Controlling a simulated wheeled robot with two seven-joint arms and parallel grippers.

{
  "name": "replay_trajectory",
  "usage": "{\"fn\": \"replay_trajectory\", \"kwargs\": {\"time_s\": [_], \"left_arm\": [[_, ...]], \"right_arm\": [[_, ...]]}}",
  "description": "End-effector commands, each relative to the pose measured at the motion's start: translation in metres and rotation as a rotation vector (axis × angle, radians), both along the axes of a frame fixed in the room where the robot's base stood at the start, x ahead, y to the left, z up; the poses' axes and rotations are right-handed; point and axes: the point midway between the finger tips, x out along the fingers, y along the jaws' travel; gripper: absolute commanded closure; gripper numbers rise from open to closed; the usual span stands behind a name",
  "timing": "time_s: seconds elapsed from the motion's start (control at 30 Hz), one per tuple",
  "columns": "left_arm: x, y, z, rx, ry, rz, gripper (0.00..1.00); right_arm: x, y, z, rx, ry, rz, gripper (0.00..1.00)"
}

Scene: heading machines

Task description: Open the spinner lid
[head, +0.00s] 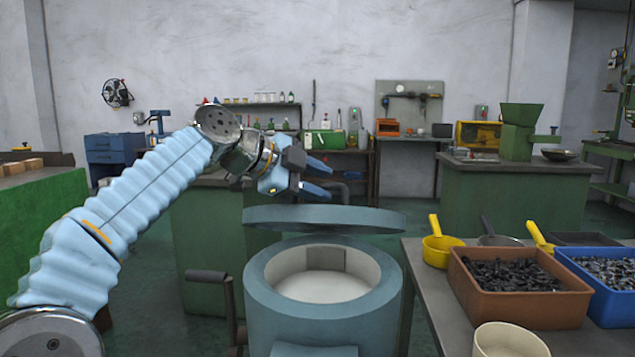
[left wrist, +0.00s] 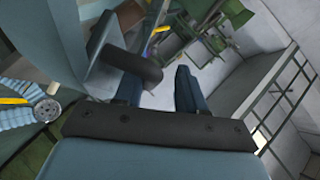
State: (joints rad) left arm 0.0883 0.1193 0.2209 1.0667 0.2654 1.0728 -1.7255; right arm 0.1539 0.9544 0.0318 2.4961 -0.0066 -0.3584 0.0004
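The spinner (head: 270,308) is a blue-grey round tub with a pale inside, at the bottom centre of the head view. Its lid (head: 325,219) is a flat blue-grey disc raised above the tub, leaving the opening visible. My left gripper (head: 322,179) is just above the lid, its blue fingers apart. In the left wrist view, the fingers of this gripper (left wrist: 156,90) are spread, with a dark rounded handle (left wrist: 130,65) close to the left finger. I cannot tell whether they touch. My right gripper is not in view.
A grey table (head: 425,275) at the right holds a brown bin (head: 520,310) of dark parts, a blue bin (head: 612,308), yellow scoops (head: 440,250) and a cream container (head: 508,340). A black-handled lever (head: 207,276) stands left of the spinner. Green workbenches are behind.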

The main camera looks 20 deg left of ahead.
Motion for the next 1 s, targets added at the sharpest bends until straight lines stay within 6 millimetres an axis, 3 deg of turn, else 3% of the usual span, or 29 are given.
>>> {"fn": "replay_trajectory", "kwargs": {"time_s": [0.17,0.6,1.0], "left_arm": [[-0.018,0.014,0.011,0.000,-0.006,0.005,0.62],[-0.088,0.065,0.055,0.000,-0.001,0.004,0.62],[-0.099,0.072,0.061,0.000,-0.001,0.001,0.62]], "right_arm": [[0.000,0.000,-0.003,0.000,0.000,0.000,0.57],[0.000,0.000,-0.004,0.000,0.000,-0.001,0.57],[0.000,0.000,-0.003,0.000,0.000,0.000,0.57]]}}
